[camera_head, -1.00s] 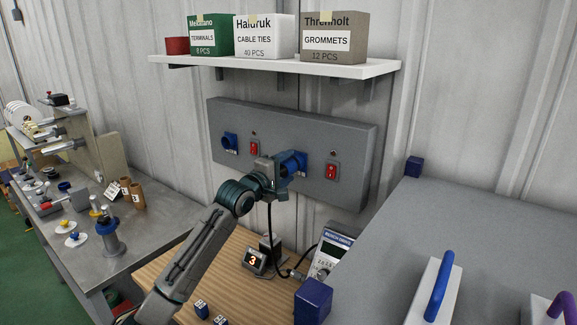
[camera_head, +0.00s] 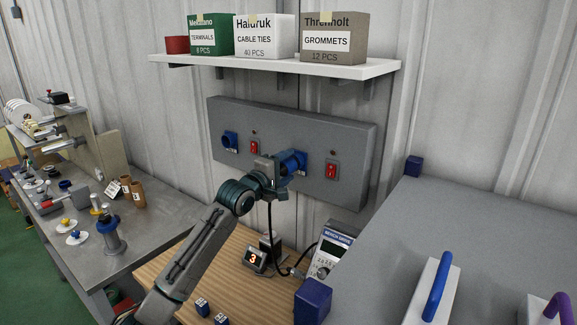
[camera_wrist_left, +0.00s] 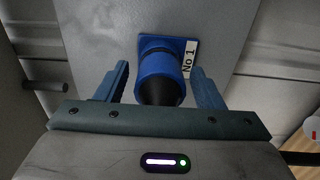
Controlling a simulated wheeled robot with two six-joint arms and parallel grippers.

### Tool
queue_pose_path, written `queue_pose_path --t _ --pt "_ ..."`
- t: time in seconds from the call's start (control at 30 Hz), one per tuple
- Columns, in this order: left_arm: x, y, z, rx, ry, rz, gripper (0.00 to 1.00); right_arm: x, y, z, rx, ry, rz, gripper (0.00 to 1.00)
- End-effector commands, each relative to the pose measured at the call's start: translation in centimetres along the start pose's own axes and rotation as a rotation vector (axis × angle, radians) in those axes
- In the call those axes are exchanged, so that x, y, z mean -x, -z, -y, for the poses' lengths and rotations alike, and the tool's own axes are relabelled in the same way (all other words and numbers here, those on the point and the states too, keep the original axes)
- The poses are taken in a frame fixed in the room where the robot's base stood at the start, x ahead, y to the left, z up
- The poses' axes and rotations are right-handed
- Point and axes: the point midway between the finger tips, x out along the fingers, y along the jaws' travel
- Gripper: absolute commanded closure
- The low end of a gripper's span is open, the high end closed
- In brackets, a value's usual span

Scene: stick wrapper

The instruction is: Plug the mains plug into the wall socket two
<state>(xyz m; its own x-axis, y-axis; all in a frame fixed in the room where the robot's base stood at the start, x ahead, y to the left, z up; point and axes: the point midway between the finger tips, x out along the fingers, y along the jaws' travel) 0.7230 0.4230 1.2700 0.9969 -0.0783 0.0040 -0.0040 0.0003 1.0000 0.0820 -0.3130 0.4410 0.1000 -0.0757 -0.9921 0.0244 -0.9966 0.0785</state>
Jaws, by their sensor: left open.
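A blue plug with a black tapered rear (camera_wrist_left: 160,75) points into a blue square socket (camera_wrist_left: 148,42) on the grey wall panel (camera_head: 345,135). It appears seated there; the exact depth is hard to tell. The label beside this socket reads "No 1" (camera_wrist_left: 189,58). My left gripper (camera_wrist_left: 161,68) is open, with a blue finger on each side of the plug and gaps between. In the head view my left gripper (camera_head: 284,166) is at the panel's right socket (camera_head: 300,160) and hides most of the plug. A black cable (camera_head: 270,218) hangs below. My right gripper is out of view.
Another blue socket (camera_head: 230,142) is at the panel's left. Red switches (camera_head: 254,147) and (camera_head: 332,171) are beside the sockets. A shelf with boxes (camera_head: 300,68) overhangs the panel. A meter (camera_head: 328,255) and a display reading 3 (camera_head: 254,259) stand on the wooden bench below.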

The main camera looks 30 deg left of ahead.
Motion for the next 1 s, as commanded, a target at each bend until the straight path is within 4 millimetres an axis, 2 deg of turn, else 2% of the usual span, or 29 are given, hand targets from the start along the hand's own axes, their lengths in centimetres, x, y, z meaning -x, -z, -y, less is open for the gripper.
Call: queue_pose_path --t 0.03,0.2,0.27,1.0 --pt "0.0 0.0 0.0 0.000 0.000 0.000 0.44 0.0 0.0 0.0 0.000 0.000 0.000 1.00" --pt "0.0 0.0 0.0 0.000 0.000 0.000 0.77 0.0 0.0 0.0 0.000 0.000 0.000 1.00" --pt "0.0 0.0 -0.1 0.000 -0.001 0.000 0.86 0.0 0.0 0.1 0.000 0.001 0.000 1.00" --pt "1.9 0.1 0.0 -0.001 0.001 -0.001 0.86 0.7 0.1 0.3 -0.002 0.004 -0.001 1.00"
